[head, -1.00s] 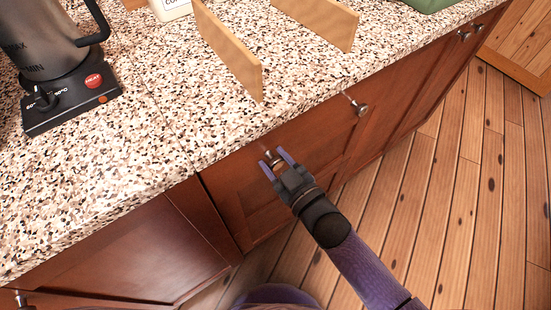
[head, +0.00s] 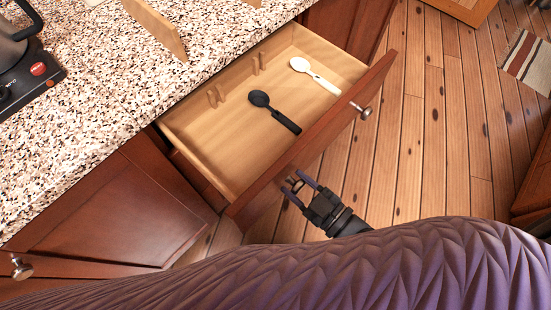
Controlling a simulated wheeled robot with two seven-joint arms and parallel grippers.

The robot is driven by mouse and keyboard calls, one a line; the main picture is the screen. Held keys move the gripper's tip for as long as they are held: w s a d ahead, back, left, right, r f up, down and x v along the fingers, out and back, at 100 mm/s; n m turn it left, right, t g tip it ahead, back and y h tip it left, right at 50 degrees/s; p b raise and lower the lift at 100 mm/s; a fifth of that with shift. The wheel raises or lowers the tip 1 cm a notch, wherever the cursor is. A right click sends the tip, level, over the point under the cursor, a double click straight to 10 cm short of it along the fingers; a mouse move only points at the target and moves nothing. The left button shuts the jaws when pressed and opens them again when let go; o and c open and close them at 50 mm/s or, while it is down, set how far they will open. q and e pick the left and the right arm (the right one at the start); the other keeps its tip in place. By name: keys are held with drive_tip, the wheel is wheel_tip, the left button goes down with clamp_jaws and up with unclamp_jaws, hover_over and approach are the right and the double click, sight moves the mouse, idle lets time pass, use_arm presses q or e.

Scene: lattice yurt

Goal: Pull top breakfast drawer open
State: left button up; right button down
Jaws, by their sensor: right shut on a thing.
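The top drawer (head: 328,134) is pulled well out from under the speckled counter. Its pale wooden inside shows a black spoon (head: 274,112) and a white spoon (head: 315,75) lying on the bottom. My right gripper (head: 297,184) is at the near-left part of the dark red drawer front, shut on a knob there that the fingers mostly hide. A second, silver knob (head: 363,111) is free farther right on the same front. My left gripper is out of view.
A kettle base (head: 35,75) with a red button and wooden boards (head: 155,25) stand on the counter (head: 90,130). Closed cabinet doors (head: 110,220) are at left. The plank floor (head: 430,130) is open at right, with a striped rug (head: 528,62) beyond.

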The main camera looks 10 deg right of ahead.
drive_tip(key=shift+p+v, duration=0.3)
drive_tip(key=shift+v, duration=2.45)
drive_tip(key=shift+c, duration=1.1)
unclamp_jaws()
